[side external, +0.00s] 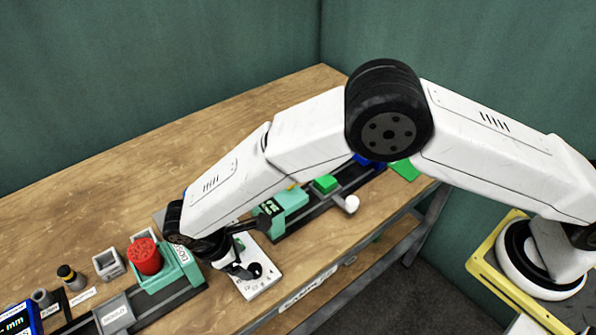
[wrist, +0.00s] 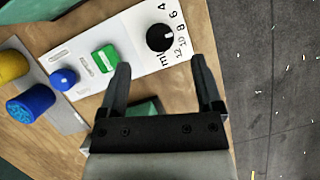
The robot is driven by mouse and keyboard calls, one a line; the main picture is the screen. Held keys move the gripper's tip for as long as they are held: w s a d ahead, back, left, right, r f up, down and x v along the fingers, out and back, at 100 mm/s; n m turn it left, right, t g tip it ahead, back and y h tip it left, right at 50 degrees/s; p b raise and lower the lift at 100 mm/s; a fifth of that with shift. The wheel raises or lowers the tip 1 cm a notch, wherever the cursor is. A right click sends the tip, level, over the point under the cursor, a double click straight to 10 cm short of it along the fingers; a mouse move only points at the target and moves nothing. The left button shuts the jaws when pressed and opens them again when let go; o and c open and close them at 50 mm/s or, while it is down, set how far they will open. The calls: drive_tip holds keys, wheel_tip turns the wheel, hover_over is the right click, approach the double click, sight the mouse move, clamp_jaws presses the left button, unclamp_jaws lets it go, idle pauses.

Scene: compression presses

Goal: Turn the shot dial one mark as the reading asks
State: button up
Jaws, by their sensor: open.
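The shot dial (wrist: 160,38) is a round black knob on a white panel (wrist: 130,38), with "ml" and numbers from 4 to 12 printed around it. A small light mark shows on the knob, but I cannot tell which number it points at. My gripper (wrist: 161,78) is open and empty. In the wrist view its two dark fingers point toward the dial, and the dial lies beyond the tips, between their lines. In the side view my gripper (side external: 242,264) is low over the white panel (side external: 262,288) and hides much of it. A blue display (side external: 17,320) at the bottom left is cut off; only "mm" reads.
The panel also carries a green block (wrist: 104,58) and a blue knob (wrist: 63,79). Blue (wrist: 31,104) and yellow (wrist: 11,66) cylinders stand beside it. A red cylinder (side external: 145,256) sits in a teal press left of my gripper. The back of the wooden bench (side external: 180,150) is clear.

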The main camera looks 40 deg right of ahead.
sight(254, 269)
drive_tip(key=shift+x, duration=2.7)
drive_tip(key=shift+c, duration=0.3)
clamp_jaws()
